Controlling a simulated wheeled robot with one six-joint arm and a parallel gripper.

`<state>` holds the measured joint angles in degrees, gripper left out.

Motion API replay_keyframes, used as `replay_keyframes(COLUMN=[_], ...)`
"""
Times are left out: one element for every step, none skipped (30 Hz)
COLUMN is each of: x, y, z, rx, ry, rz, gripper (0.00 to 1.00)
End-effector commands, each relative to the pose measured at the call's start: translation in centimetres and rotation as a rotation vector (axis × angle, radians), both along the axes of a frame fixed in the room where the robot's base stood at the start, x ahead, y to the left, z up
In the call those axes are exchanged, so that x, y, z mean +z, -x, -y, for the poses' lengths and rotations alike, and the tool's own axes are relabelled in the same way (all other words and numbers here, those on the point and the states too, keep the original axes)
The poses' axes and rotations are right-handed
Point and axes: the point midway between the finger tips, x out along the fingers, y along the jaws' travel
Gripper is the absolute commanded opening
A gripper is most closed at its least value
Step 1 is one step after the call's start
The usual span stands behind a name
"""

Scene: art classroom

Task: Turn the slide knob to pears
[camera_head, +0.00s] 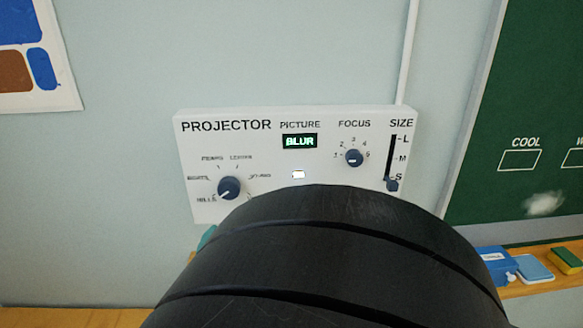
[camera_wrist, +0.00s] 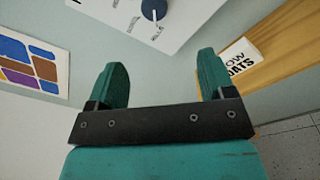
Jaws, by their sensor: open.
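The white projector panel (camera_head: 240,208) is on the wall. Its slide knob (camera_head: 229,188), dark blue and round at the lower left, has its white mark toward the lower left, by the label that seems to read HILLS. A label like PEARS is above the knob, slightly left. The wrist view shows a blue knob (camera_wrist: 153,8), likely this one, cut by the top edge. My gripper (camera_wrist: 163,72) is open and empty, with teal fingers apart, below and clear of the knob. In the head view my black arm hides nearly all of it.
The panel also has a focus knob (camera_head: 354,158), a size slider (camera_head: 391,184), a white button (camera_head: 298,174) and a display (camera_head: 300,141) reading BLUR. A green board (camera_head: 540,80) is at right. A white lettered item (camera_wrist: 240,57) lies over the wooden ledge (camera_wrist: 275,50).

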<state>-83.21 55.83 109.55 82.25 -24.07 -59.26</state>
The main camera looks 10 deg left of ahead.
Motion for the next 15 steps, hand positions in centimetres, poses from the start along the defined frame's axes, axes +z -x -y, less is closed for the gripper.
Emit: replay_keyframes(x=[0.1,0.2,0.3,0.4,0.5,0.6,0.7,0.8,0.8,0.6,0.4,0.4,0.3,0.4,0.3], y=[0.5,0.6,0.4,0.2,-0.1,-0.6,-1.0,-1.4,-2.0,-2.6,-3.3,-4.3,-4.9,-5.6,-6.5], z=[-0.5,-0.7,-0.9,-1.0,-1.1,-1.2,-1.3,-1.4,-1.5,-1.7,-2.0,-2.3,-2.5,-2.7,-3.0], rx=[0.016,0.020,0.024,0.024,0.024,0.020,0.020,0.020,0.019,0.017,0.017,0.016,0.016,0.016,0.016], ry=[0.014,0.018,0.021,0.022,0.021,0.020,0.021,0.019,0.021,0.017,0.015,0.015,0.016,0.014,0.014], rz=[0.017,0.023,0.027,0.028,0.027,0.026,0.026,0.026,0.027,0.026,0.024,0.024,0.025,0.026,0.024], gripper=[0.76,0.76,0.76,0.76,0.76,0.76,0.76,0.76,0.76,0.76,0.76,0.76,0.76,0.76,0.76])
